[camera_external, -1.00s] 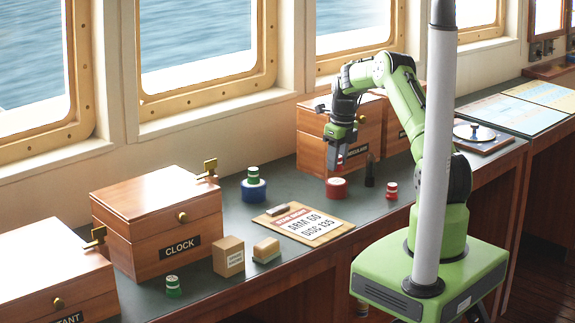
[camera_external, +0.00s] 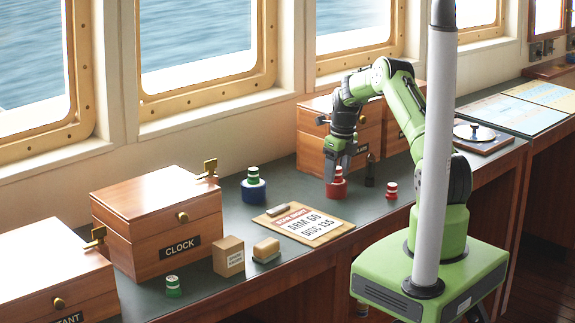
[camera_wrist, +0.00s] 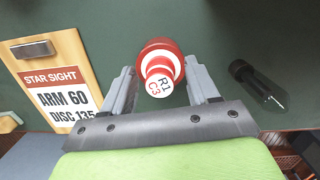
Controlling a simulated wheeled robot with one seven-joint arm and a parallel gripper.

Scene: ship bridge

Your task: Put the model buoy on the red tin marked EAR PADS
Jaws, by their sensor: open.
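A red and white model buoy (camera_external: 338,174) stands on a round red tin (camera_external: 337,190); the tin's lettering cannot be read. In the wrist view the buoy's white top (camera_wrist: 159,86), marked R1 C3, shows over the red tin (camera_wrist: 151,48). The buoy looks upright and within the tin's lid. My gripper (camera_external: 340,178) is lowered around the buoy. In the wrist view my gripper (camera_wrist: 160,85) is open, one finger on each side, with gaps between the fingers and the buoy.
A black cylinder (camera_wrist: 258,85) stands close right of the tin. Another red and white buoy (camera_external: 391,190) is farther right. A clipboard (camera_external: 335,228) lies left and in front. A blue tin (camera_external: 253,192) bears a green buoy (camera_external: 253,175). Wooden boxes (camera_external: 312,150) stand behind.

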